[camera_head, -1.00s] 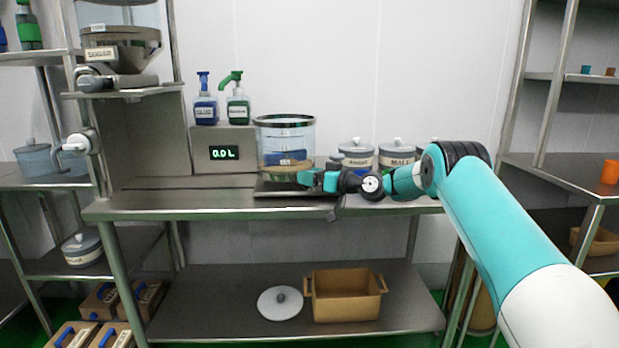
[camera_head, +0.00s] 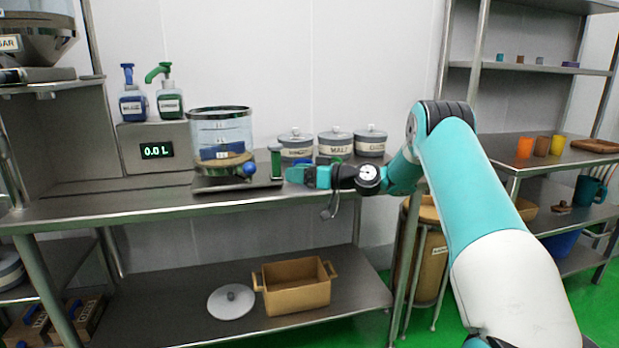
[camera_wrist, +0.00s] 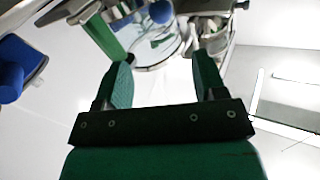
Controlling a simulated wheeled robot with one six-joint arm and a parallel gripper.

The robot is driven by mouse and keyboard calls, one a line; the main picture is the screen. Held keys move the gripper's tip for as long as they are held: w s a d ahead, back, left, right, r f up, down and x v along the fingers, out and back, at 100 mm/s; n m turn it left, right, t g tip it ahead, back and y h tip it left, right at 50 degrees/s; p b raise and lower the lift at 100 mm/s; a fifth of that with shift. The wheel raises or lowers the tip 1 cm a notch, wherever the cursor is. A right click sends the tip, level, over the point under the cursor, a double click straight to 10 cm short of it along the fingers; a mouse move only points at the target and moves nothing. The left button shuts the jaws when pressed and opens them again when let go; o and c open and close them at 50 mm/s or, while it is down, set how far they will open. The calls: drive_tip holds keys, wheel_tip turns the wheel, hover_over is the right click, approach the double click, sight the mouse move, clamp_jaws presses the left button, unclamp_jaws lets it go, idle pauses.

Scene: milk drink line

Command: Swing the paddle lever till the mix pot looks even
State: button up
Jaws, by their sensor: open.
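The mix pot (camera_head: 222,128) is a clear round vessel with a dark rim on the metal counter. A tan layer lies at its bottom below a blue piece; whether the mix is even cannot be told. A blue knob (camera_head: 249,169) sits low at the pot's front right. A green upright handle (camera_head: 276,160), perhaps the paddle lever, stands to its right. My gripper (camera_head: 290,174) is just right of this handle, open. In the wrist view its green fingers (camera_wrist: 163,72) are apart with nothing between them; a green bar (camera_wrist: 104,38) and blue ball (camera_wrist: 160,12) show beyond.
A display reading 0.0 L (camera_head: 157,150) stands left of the pot, with two pump bottles (camera_head: 169,104) on top. Several lidded jars (camera_head: 335,146) stand behind my gripper. A tan crate (camera_head: 293,296) and a round lid (camera_head: 231,302) lie on the lower shelf.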

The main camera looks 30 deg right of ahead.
drive_tip(key=shift+v, duration=1.65)
drive_tip(key=shift+c, duration=0.4)
